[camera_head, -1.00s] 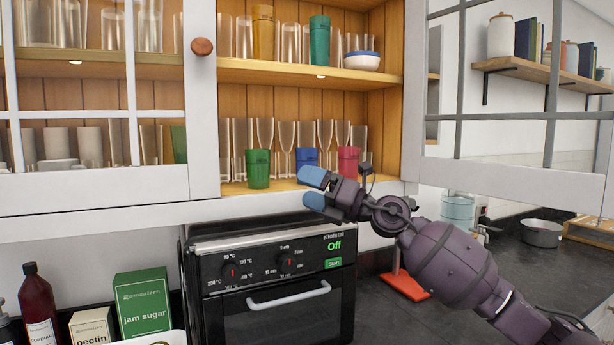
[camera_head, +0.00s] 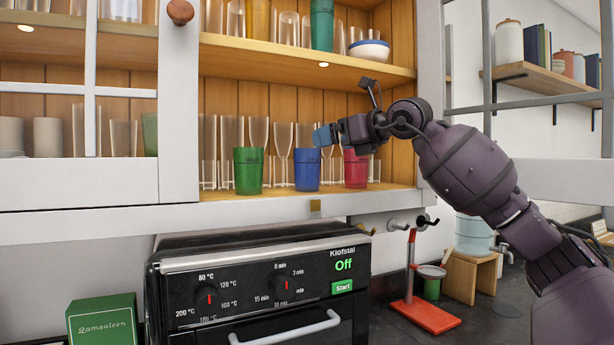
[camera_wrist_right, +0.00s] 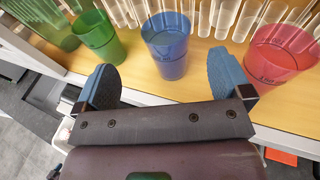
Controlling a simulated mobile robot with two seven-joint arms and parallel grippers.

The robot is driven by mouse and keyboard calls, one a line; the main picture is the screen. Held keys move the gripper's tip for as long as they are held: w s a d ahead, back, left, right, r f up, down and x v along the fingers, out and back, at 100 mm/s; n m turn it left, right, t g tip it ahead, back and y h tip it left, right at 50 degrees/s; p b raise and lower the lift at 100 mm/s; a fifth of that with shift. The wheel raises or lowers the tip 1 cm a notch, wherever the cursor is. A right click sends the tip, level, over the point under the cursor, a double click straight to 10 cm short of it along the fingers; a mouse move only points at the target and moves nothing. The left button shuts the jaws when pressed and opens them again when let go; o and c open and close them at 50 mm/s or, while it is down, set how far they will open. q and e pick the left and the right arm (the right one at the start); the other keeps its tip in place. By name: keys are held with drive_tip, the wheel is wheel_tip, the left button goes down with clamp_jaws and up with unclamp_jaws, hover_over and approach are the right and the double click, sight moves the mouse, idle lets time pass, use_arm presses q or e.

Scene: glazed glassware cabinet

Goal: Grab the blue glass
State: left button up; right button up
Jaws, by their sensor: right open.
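The blue glass (camera_head: 307,170) stands upright on the lower cabinet shelf, between a green glass (camera_head: 248,171) and a red glass (camera_head: 356,169). My right gripper (camera_head: 326,136) is at the shelf opening, by the upper right side of the blue glass in the head view. In the right wrist view the gripper (camera_wrist_right: 166,82) is open, its blue fingertips apart. The blue glass (camera_wrist_right: 168,48) is centred ahead of the gap between them, with its base nearest the fingers. Nothing is held. My left gripper is not in view.
Clear glasses (camera_head: 258,133) stand behind the coloured ones. The upper shelf (camera_head: 300,60) is above the gripper and holds a bowl (camera_head: 370,50). The open glazed doors (camera_head: 180,110) flank the opening. An oven (camera_head: 260,285) is below.

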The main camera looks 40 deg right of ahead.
sight(310, 150)
drive_tip(key=x, duration=0.2)
drive_tip(key=p+x, duration=0.1)
drive_tip(key=x, duration=0.4)
drive_tip(key=shift+w+d+f, duration=0.1)
drive_tip(key=shift+d, duration=0.25)
drive_tip(key=shift+w+a+f+p, duration=0.1)
drive_tip(key=shift+w+f+p, duration=0.2)
drive_tip(key=shift+w, duration=0.25)
drive_tip(key=c, duration=1.4)
drive_tip(key=shift+o, duration=0.2)
